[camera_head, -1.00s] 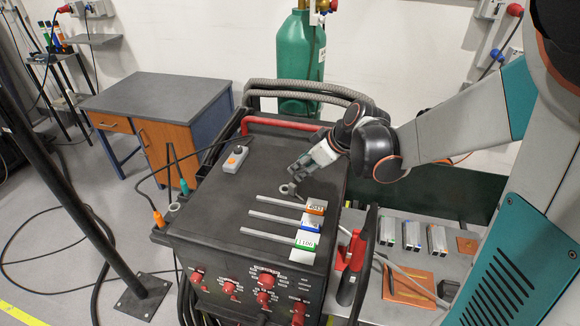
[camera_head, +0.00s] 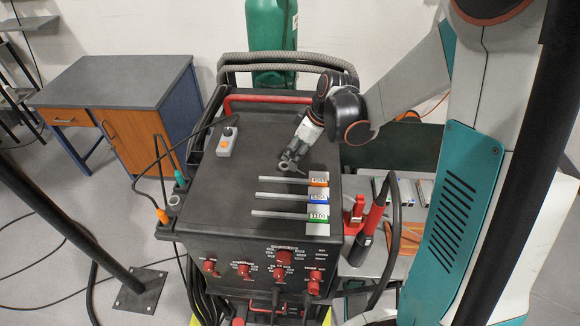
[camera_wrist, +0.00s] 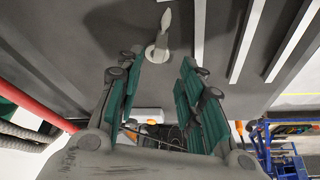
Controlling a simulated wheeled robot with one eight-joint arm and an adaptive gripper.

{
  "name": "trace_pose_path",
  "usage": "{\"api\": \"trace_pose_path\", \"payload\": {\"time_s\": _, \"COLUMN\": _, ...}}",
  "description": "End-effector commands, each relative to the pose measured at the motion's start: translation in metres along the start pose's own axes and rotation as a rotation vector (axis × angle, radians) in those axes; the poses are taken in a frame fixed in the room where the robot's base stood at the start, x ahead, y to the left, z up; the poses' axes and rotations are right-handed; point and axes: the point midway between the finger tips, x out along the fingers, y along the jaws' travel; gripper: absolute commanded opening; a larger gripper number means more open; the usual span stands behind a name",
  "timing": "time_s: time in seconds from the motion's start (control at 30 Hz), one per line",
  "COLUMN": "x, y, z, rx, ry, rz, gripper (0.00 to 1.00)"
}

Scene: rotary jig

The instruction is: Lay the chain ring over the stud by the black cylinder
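A small pale grey piece (camera_head: 288,167) with a rounded base lies on the black cabinet top (camera_head: 245,180). In the wrist view the piece (camera_wrist: 158,47) shows a round, ring-like base and a pointed upper part. I cannot tell whether it is the chain ring or a stud. My gripper (camera_head: 292,154) is low over the top, just behind the piece. In the wrist view my gripper (camera_wrist: 161,58) has its two teal-padded fingers apart, with nothing between them. The piece is just beyond the fingertips, in line with the gap. I cannot make out a chain or a black cylinder.
Three bars with orange (camera_head: 318,179), blue (camera_head: 318,198) and green (camera_head: 317,217) labels lie right and in front of the piece. A grey button box (camera_head: 228,141) is at the left. A red rail (camera_head: 265,98) and hoses edge the back.

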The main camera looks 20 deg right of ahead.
Motion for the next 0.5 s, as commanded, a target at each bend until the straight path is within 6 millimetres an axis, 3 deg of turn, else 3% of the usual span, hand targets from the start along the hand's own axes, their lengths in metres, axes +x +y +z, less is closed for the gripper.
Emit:
{"api": "trace_pose_path", "payload": {"time_s": 0.17, "x": 0.010, "y": 0.000, "z": 0.000, "rx": 0.000, "ry": 0.000, "rz": 0.000, "gripper": 0.35}}
{"api": "trace_pose_path", "payload": {"time_s": 0.5, "x": 0.052, "y": 0.004, "z": 0.000, "rx": -0.001, "ry": 0.000, "rz": 0.000, "gripper": 0.35}}
